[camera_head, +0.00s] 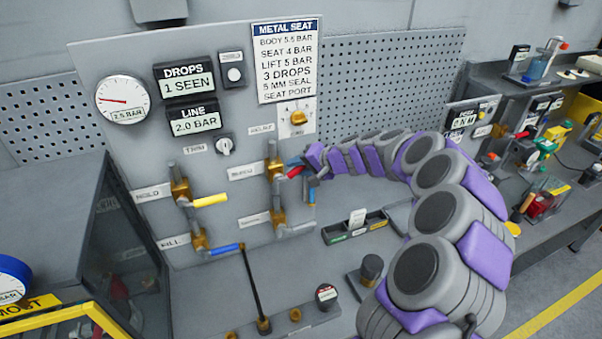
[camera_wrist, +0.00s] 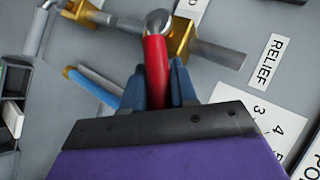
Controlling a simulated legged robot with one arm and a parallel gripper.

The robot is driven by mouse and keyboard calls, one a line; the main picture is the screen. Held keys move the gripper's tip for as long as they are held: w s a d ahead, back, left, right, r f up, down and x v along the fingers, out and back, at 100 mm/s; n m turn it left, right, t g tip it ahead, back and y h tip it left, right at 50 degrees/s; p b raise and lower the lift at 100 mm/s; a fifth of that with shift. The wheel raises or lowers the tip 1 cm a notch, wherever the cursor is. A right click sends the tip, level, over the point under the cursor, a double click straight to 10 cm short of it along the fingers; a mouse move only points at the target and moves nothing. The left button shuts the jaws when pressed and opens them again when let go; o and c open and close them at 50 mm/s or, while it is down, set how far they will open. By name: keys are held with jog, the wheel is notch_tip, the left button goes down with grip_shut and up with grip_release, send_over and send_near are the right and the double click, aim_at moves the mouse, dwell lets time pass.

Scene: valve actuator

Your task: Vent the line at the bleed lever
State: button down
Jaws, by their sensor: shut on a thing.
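The red-handled lever (camera_head: 295,172) is on the upper right brass valve of the panel, beside a small label (camera_head: 243,171) that looks like BLEED. In the wrist view the red handle (camera_wrist: 156,60) points from its round grey pivot down between my blue fingers. My gripper (camera_wrist: 158,82) is shut on this handle, one finger on each side. In the head view my gripper (camera_head: 306,171) is at the lever, with its fingers partly covering it. The line display (camera_head: 193,119) reads 2.0 BAR. The round gauge (camera_head: 122,101) is marked 2.5 BAR.
A yellow lever (camera_head: 210,200) and a blue lever (camera_head: 225,249) sit on the left valves; a grey lever (camera_head: 297,229) is below the red one. A thin black rod (camera_head: 252,285) stands on the bench. The RELIEF label (camera_wrist: 270,61) lies right of the handle.

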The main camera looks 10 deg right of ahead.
jog(key=shift+s+a+r+n+h, duration=0.2)
jog(key=shift+a+r+n+h, duration=0.45)
jog(key=shift+h, duration=0.55)
jog(key=h+p, duration=0.1)
jog(key=a+r+n+h, duration=0.1)
jog(key=shift+s+a+n+h+p, duration=0.15)
jog(key=shift+a+n+h+p, duration=0.15)
jog(key=shift+p, duration=0.1)
jog(key=shift+s+a+r+n+h+p, duration=0.15)
jog(key=shift+a+n+h+p, duration=0.2)
jog(key=shift+a+h+p, duration=0.35)
jog(key=shift+s+a+n+h+p, duration=0.1)
jog(key=shift+a+n+h+p, duration=0.3)
jog(key=shift+h, duration=0.5)
jog(key=c, duration=1.3)
grip_release()
jog(key=o, duration=0.3)
jog(key=shift+w+a+r+t, duration=0.1)
jog(key=shift+a+t, duration=0.1)
jog(key=shift+t, duration=0.1)
jog(key=shift+r, duration=0.1)
